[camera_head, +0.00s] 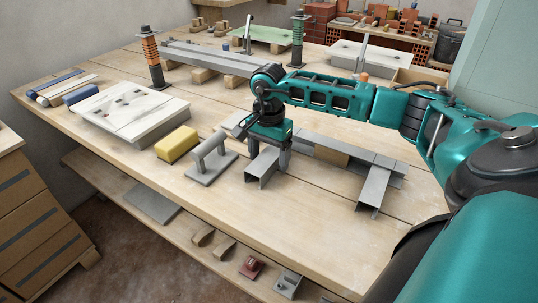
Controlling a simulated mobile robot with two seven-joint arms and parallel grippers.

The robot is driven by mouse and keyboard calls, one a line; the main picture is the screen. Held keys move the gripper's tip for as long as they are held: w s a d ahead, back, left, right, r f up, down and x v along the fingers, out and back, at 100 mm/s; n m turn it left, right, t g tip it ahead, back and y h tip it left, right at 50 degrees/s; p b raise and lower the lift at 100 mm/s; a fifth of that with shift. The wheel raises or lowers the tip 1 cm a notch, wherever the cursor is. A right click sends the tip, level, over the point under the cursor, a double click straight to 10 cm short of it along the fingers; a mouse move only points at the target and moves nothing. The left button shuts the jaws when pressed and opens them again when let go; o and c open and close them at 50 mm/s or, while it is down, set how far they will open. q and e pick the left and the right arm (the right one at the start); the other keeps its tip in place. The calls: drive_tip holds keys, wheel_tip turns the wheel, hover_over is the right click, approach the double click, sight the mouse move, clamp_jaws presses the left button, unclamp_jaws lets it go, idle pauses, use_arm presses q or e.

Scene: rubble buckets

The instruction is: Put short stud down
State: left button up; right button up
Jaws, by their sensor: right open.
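Several grey metal channel pieces lie on the wooden workbench (320,221). One short stud (262,167) lies below my right gripper (270,149), with its open end towards the front edge. Another short piece (374,186) lies to the right, near a longer grey channel (335,146) running across the bench. My right gripper is open and points down at the far end of the left short stud. The fingers partly hide that end, and I cannot tell whether they touch it. My left gripper is out of view.
A grey-handled float (211,162) and a yellow sponge (177,143) stand just left of the short stud. A white slab (130,108) lies further left. A spring-like post (152,60) rises behind. The front of the bench is bare.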

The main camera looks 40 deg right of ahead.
sight(269, 155)
drive_tip(key=shift+r, duration=0.3)
wheel_tip(269, 155, up, 12)
drive_tip(key=p, duration=0.1)
drive_tip(key=shift+f, duration=0.15)
drive_tip(key=shift+a, duration=0.1)
idle(0.3)
